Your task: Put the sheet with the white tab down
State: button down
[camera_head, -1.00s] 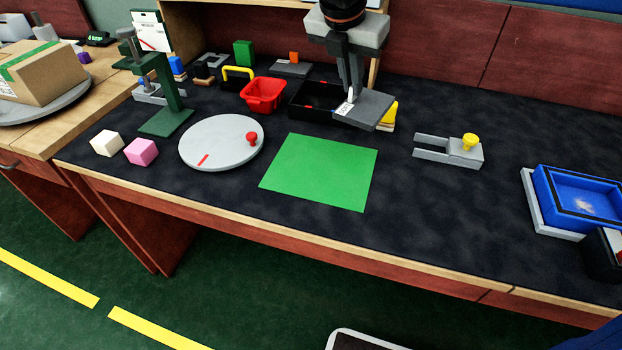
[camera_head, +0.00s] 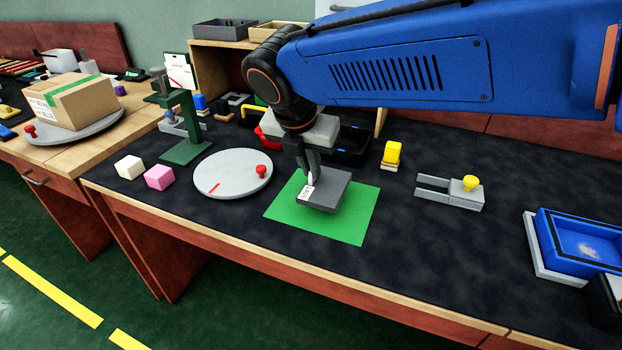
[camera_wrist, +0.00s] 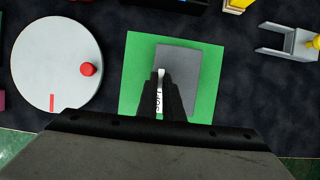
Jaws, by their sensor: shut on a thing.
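The dark grey sheet (camera_head: 329,191) has a white tab (camera_head: 307,192) with dark lettering at its left edge. My gripper (camera_head: 309,180) is shut on the tab and holds the sheet over the green mat (camera_head: 356,228). In the wrist view the sheet (camera_wrist: 193,75) lies within the outline of the green mat (camera_wrist: 134,62). My gripper (camera_wrist: 161,80) covers part of the tab (camera_wrist: 159,98) there. I cannot tell whether the sheet touches the mat or is just above it.
A grey turntable (camera_head: 232,178) with a red knob is left of the mat. A grey fork-shaped fixture (camera_head: 435,192) and blue tray (camera_head: 570,243) are right. Bench before the mat is clear.

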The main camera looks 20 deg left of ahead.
aim_at(310, 176)
jog(key=shift+f, duration=1.65)
jog(key=c, duration=1.9)
grip_release()
jog(key=shift+f, duration=0.15)
jog(key=v, duration=1.2)
jog(key=shift+w, duration=0.1)
